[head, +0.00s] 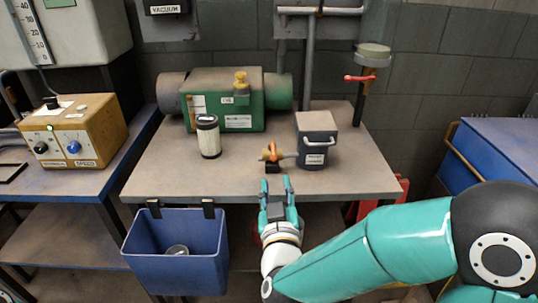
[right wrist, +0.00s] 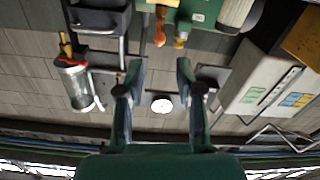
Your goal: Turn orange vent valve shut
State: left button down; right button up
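The orange vent valve (head: 271,153) sits on a short pipe at the front of the table, left of a grey box with a handle (head: 316,140). My right gripper (head: 278,190) is just in front of the table edge, close below the valve in the head view. Its two fingers are apart with nothing between them. In the right wrist view the open fingers (right wrist: 157,75) point up the picture, and two orange-yellow parts show near the top; I cannot tell surely which is the valve. My left gripper is not in view.
A green pump (head: 222,98) with a yellow cap stands behind. A white filter cartridge (head: 208,138) stands left of the valve. A blue bin (head: 178,250) hangs from the table front. A red-handled valve (head: 361,79) stands at the back right.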

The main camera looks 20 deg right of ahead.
aim_at(272, 145)
jog(key=p+x, duration=0.1)
jog(key=x, duration=1.5)
grip_shut()
